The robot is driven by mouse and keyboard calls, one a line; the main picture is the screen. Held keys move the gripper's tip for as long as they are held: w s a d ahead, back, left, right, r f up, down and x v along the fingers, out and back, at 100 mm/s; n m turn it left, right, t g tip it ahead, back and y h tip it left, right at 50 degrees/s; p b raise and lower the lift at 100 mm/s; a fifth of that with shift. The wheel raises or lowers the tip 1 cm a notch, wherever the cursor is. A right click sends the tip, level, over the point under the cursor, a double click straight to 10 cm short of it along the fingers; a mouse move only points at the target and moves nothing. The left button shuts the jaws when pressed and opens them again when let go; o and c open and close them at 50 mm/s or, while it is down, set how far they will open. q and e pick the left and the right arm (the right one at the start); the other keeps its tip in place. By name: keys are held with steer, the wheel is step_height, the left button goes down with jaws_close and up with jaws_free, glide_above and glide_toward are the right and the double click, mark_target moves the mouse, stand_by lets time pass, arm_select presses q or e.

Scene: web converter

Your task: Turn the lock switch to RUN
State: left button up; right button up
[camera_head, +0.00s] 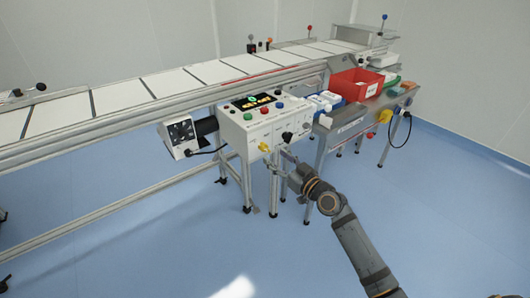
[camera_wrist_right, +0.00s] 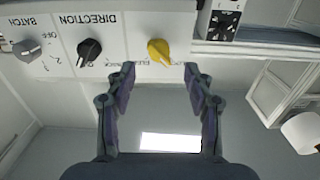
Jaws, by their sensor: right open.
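The yellow switch knob (camera_head: 264,147) sits low on the front of a white control box (camera_head: 243,134). In the right wrist view, the picture is upside down and the yellow knob (camera_wrist_right: 158,50) is just beyond and between my fingertips. Its label is partly hidden by a finger and I cannot read its positions. My right gripper (camera_head: 277,163) is in front of the box near the knob. The right wrist view shows the right gripper (camera_wrist_right: 158,73) open, with nothing between its fingers. My left gripper is not in view.
A black DIRECTION knob (camera_wrist_right: 89,51) and a grey BATCH knob (camera_wrist_right: 26,48) are beside the yellow one. A grey box with a dial (camera_head: 180,135) hangs left of the control box. A red bin (camera_head: 356,83) stands on the side table. The blue floor in front is clear.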

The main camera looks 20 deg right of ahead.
mark_target(267, 151)
steer(key=x, duration=0.6)
steer(key=shift+w, duration=0.1)
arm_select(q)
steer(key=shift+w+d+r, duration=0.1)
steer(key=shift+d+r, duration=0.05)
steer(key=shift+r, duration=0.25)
arm_select(e)
jaws_close()
